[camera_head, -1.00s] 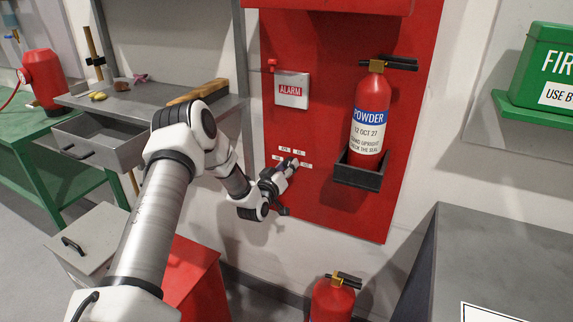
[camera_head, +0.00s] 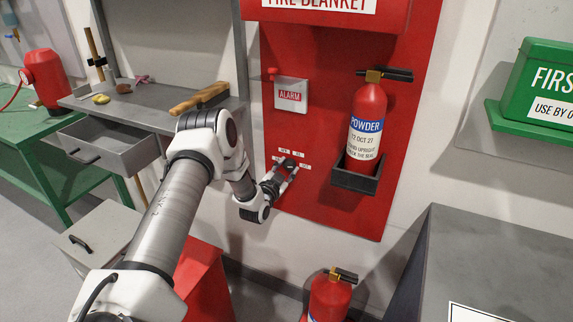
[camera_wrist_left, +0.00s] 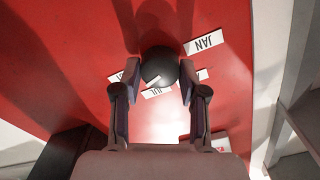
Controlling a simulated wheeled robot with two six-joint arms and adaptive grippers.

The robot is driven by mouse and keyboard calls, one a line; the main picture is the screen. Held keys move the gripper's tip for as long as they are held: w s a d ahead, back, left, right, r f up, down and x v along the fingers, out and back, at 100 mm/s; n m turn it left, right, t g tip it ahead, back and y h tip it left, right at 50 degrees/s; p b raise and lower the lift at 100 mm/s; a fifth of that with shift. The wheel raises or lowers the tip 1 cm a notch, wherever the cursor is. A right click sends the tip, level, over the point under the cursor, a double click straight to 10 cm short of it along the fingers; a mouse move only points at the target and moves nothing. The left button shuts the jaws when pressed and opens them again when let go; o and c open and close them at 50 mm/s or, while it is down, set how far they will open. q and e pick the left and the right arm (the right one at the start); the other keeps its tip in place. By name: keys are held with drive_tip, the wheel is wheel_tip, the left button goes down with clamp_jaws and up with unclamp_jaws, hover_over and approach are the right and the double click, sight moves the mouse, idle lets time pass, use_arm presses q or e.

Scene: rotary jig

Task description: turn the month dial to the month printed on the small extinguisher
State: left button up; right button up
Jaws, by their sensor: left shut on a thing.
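The month dial (camera_head: 290,163) is a round dark knob low on the red wall panel, with small white month cards around it. In the left wrist view the black knob (camera_wrist_left: 159,65) sits between the fingers of my left gripper (camera_wrist_left: 160,76), which is shut on it. A JAN card (camera_wrist_left: 205,42) and a JUL card (camera_wrist_left: 157,92) can be read; others are partly hidden by the fingers. A pale mark shows on the knob's lower-left side, towards JUL. The extinguisher (camera_head: 367,110) in the panel bracket reads POWDER and OCT 27. My right gripper is out of view.
An alarm box (camera_head: 291,95) is above the dial. The black bracket (camera_head: 356,180) stands out to its right. Another red extinguisher (camera_head: 330,298) stands below. A grey shelf (camera_head: 150,103) with a drawer is at left, and a grey cabinet (camera_head: 490,250) at right.

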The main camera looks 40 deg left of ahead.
use_arm(q)
drive_tip(key=shift+m+p, duration=0.8)
drive_tip(key=shift+m, duration=0.9)
drive_tip(key=o, duration=1.1)
drive_tip(key=shift+o, duration=0.2)
drive_tip(key=v, duration=1.2)
